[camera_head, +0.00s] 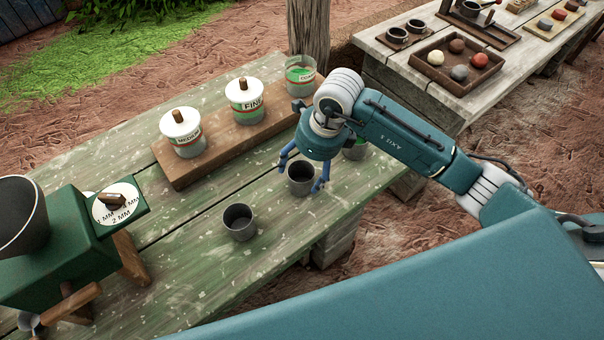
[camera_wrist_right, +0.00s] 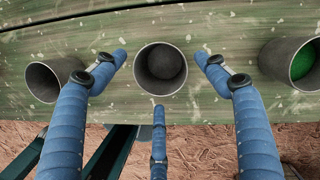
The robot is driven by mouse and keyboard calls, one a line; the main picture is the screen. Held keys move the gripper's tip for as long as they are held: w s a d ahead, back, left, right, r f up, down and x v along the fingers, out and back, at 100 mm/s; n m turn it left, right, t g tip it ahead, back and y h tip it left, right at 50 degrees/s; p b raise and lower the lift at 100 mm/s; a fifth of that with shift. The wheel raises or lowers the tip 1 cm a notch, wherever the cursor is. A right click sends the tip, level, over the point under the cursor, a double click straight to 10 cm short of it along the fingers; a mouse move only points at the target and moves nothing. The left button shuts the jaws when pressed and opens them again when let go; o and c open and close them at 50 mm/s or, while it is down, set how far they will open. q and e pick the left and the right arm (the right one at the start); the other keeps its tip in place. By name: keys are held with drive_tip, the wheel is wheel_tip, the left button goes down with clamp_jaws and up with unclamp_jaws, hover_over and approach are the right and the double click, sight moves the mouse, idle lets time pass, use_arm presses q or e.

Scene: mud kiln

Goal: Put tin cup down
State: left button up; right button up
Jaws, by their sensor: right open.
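A grey tin cup (camera_head: 300,180) stands upright on the green-washed wooden table (camera_head: 200,265), near its right edge. My right gripper (camera_head: 301,170) is over this cup with its blue fingers spread around it. In the right wrist view the cup (camera_wrist_right: 160,85) lies between the open fingers (camera_wrist_right: 160,62), with gaps visible on both sides. A second tin cup (camera_head: 239,222) stands to the left and nearer. A third cup (camera_wrist_right: 290,65) with something green inside shows at the right of the wrist view; my arm mostly hides it in the head view. My left gripper is out of view.
Lidded canisters marked MEDIUM (camera_head: 182,138) and FINE (camera_head: 245,105) and an open canister (camera_head: 300,75) stand on a wooden block (camera_head: 205,165). A green grinder (camera_head: 60,260) stands at the left. Another table (camera_head: 400,65) holds a tray of balls.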

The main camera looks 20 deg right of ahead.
drive_tip(key=b+v, duration=0.1)
drive_tip(key=v, duration=0.7)
drive_tip(key=shift+r, duration=0.15)
